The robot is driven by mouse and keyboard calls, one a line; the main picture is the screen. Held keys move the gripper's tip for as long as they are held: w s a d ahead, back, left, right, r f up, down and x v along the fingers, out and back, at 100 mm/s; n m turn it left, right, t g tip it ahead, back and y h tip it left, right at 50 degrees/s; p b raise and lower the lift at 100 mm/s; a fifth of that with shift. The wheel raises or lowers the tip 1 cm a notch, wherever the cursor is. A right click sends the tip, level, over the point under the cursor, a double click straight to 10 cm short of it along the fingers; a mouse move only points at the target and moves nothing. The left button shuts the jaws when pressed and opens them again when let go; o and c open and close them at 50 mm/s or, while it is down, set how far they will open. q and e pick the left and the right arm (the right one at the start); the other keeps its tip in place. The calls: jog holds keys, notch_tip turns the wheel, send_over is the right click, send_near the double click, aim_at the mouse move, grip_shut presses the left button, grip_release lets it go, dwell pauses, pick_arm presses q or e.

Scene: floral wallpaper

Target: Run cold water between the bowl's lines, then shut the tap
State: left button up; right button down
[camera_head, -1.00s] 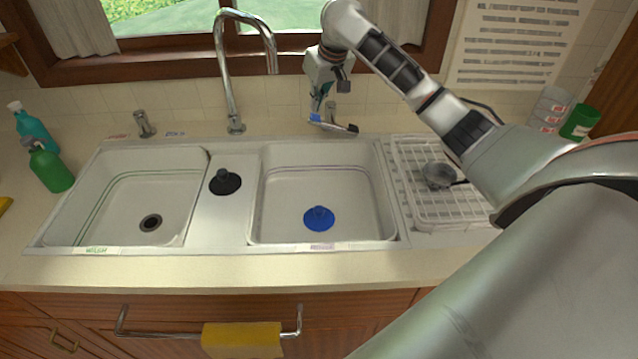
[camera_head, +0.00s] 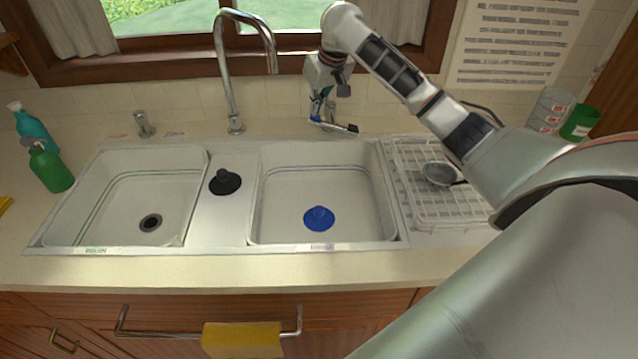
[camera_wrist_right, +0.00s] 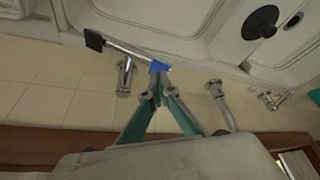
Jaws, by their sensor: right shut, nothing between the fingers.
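My right gripper (camera_head: 318,117) is shut and empty behind the right basin. In the right wrist view its fingertips (camera_wrist_right: 160,92) meet just below the blue end of a thin bar (camera_wrist_right: 128,52); I cannot tell whether they touch. The bar also has a black end (camera_head: 348,129) and lies by a chrome fitting (camera_wrist_right: 125,76). The tall tap spout (camera_head: 228,75) points over the sink, with no stream visible. The right basin (camera_head: 284,172) has a blue plug (camera_head: 319,217). The left basin (camera_head: 110,172) has green lines and an open drain (camera_head: 151,222). My left gripper is out of view.
A black plug (camera_head: 225,181) sits on the divider. Another chrome fitting (camera_head: 144,124) stands behind the left basin. A dish rack (camera_head: 408,205) with a strainer (camera_head: 438,173) is at right. Green (camera_head: 48,167) and teal (camera_head: 33,128) bottles stand at left.

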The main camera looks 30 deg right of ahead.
aim_at(317, 118)
jog(key=shift+f, duration=1.8)
notch_tip(317, 118, up, 6)
jog(key=shift+r, duration=0.2)
jog(key=s+d, duration=0.5)
jog(key=d, duration=0.4)
jog(key=shift+s+d, duration=0.15)
jog(key=shift+s, duration=0.25)
jog(key=shift+f, duration=1.45)
dwell(3.0)
